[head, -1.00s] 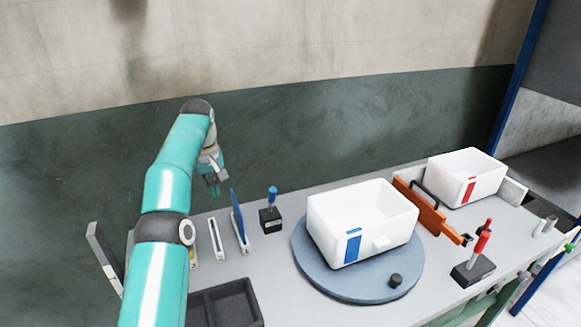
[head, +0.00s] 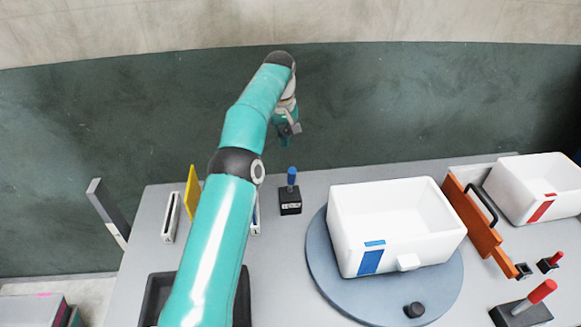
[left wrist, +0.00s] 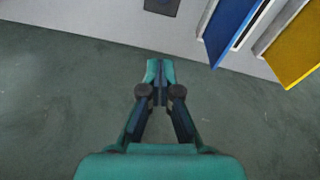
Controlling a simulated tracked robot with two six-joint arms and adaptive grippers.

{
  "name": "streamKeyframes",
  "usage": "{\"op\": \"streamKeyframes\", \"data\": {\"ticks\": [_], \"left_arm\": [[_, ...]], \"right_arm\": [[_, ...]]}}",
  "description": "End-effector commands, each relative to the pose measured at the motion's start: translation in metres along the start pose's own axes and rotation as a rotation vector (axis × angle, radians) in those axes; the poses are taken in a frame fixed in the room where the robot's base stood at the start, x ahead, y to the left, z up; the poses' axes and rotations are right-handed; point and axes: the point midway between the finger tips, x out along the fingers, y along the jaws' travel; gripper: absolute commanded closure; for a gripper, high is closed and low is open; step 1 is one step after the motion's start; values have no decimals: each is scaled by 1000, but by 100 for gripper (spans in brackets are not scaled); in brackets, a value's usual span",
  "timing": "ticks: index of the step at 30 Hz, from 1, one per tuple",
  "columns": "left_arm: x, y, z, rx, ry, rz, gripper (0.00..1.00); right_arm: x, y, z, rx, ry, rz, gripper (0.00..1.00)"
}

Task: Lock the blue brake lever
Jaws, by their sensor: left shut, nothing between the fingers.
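The blue brake lever (head: 292,178) stands upright on a small black base (head: 290,203) at the back edge of the table. My left gripper (head: 289,141) is beyond the lever in the head view, apart from it, with its arm reaching across from the lower left. In the left wrist view its fingers (left wrist: 160,75) are shut and empty over the floor. A dark base (left wrist: 162,5) shows at the top edge there, cut off, so the lever itself cannot be made out. My right gripper is not in view.
A white bin with a blue mark (head: 340,215) sits on a round blue-grey turntable (head: 325,275). A yellow panel (head: 193,190) stands left of my arm; a blue panel (left wrist: 232,28) shows in the wrist view. Red levers (head: 541,292) and an orange gate (head: 470,220) are at right.

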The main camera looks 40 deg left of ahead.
Motion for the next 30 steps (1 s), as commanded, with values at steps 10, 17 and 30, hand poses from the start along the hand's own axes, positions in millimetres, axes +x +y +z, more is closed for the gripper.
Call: {"op": "streamKeyframes", "data": {"ticks": [10,17,30], "left_arm": [[54,-4,10,-3,-2,-2,100],[58,-4,28,-4,-4,-4,100],[61,-4,40,-4,-5,-4,100]], "right_arm": [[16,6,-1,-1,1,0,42],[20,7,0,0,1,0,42],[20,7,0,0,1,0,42]]}}
